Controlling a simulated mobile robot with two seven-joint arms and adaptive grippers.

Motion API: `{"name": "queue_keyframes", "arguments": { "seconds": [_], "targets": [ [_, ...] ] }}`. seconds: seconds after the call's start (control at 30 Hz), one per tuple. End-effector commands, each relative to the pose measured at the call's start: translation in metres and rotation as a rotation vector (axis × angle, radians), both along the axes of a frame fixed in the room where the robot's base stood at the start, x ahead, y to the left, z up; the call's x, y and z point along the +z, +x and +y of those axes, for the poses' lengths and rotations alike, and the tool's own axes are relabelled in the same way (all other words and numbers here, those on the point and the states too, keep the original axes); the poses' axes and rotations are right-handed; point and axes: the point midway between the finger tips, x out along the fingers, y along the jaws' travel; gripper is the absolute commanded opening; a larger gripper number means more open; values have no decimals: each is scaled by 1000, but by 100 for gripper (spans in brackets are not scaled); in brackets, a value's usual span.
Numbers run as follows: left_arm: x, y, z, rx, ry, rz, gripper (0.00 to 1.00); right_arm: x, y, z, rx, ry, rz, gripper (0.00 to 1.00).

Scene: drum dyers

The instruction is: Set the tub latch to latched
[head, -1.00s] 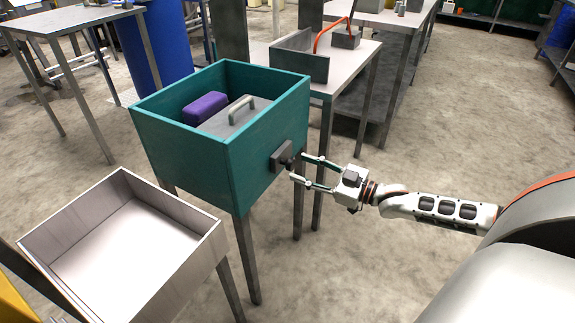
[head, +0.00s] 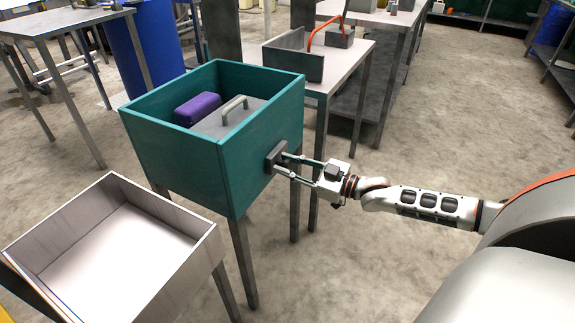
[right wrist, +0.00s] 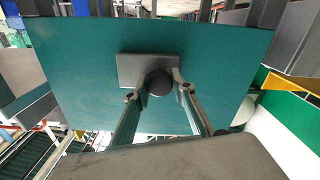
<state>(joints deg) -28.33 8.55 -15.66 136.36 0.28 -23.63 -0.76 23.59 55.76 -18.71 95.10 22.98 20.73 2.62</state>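The teal tub (head: 180,165) stands on legs in the head view, with a grey latch plate (head: 272,159) on its right-hand outer wall. In the right wrist view the plate (right wrist: 130,68) carries a round dark knob (right wrist: 159,82). My right gripper (head: 282,163) is at the latch. Its fingers are spread, one on each side of the knob, with a small gap visible on both sides in the right wrist view (right wrist: 159,94). The fingers partly hide the knob in the head view. My left gripper is not in view.
Inside the tub are a purple block (head: 197,108) and a grey lid-like panel with a handle (head: 235,108). A white open tray (head: 200,262) stands at the front left. A table (head: 345,70) with a grey bin is behind. Floor at right is clear.

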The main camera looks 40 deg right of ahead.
Motion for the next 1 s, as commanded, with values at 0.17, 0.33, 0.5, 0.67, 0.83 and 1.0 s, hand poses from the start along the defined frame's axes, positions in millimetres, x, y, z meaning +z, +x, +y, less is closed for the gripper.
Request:
{"name": "queue_keyframes", "arguments": {
  "seconds": [0.17,0.33,0.5,0.67,0.83,1.0],
  "targets": [
    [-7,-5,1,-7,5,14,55,-3,2,-5,-1,-2,3,0],
    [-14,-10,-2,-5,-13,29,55,-9,11,-30,-1,-5,9,0],
    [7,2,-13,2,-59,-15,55,-3,17,-42,-1,-1,4,0],
    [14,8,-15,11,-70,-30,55,-1,17,-43,-4,-2,2,0],
    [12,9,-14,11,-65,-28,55,0,17,-43,-3,-3,1,42],
    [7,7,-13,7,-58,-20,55,0,17,-42,-1,-1,2,42]
  ]
}}
